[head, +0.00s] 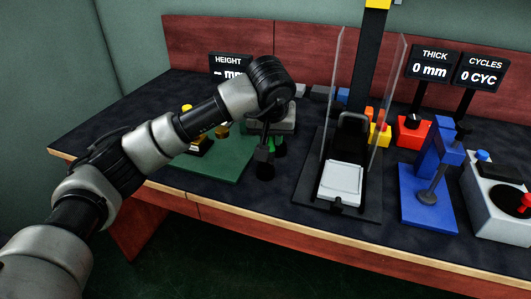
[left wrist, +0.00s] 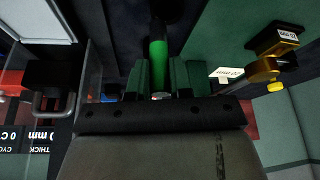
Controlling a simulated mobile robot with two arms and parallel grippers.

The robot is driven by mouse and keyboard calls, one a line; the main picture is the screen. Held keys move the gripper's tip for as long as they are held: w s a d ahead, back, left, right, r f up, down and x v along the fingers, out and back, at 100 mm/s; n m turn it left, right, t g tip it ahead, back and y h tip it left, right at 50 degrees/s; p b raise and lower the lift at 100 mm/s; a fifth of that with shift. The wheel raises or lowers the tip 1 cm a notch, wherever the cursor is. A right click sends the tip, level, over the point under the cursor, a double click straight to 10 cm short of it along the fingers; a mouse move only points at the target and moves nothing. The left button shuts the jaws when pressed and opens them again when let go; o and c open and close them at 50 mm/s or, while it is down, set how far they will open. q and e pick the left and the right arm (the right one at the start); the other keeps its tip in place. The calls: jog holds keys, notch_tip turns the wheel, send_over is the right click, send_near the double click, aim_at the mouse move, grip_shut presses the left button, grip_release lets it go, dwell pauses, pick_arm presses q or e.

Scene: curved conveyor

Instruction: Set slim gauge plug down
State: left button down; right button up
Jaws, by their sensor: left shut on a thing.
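My left gripper (head: 265,160) points down over the table, beside the right edge of the green mat (head: 232,168). In the left wrist view its fingers (left wrist: 160,80) are shut on a slim bright green cylinder, the gauge plug (left wrist: 158,62), with a dark part beyond it. In the head view the plug is hard to tell apart from the dark fingers and the green parts behind them. Whether its lower end touches anything cannot be told. My right gripper is not in view.
A brass-and-black gauge (left wrist: 268,65) stands on the mat. A black fixture with a pale plate (head: 341,182) and clear side panels stands right of the gripper. Beyond it are a blue stand (head: 428,200) and a grey button box (head: 490,205). A height display (head: 229,66) stands behind.

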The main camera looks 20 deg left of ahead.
pick_arm(q)
jog(key=f, duration=0.2)
jog(key=a+f, duration=0.1)
jog(key=f, duration=0.1)
jog(key=shift+w+a+f+b, duration=0.15)
jog(key=shift+a+f+b, duration=0.05)
jog(key=shift+b, duration=0.15)
jog(key=shift+f, duration=0.2)
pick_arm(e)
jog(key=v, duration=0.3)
pick_arm(q)
jog(key=shift+f, duration=0.15)
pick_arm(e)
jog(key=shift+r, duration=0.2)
pick_arm(q)
jog(key=c, duration=1)
grip_release()
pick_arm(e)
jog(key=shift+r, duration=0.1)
pick_arm(q)
jog(key=shift+r, duration=0.5)
jog(key=p+v, duration=0.1)
jog(key=v, duration=1)
jog(key=shift+s+r+p, duration=0.1)
jog(key=shift+s+p, duration=0.2)
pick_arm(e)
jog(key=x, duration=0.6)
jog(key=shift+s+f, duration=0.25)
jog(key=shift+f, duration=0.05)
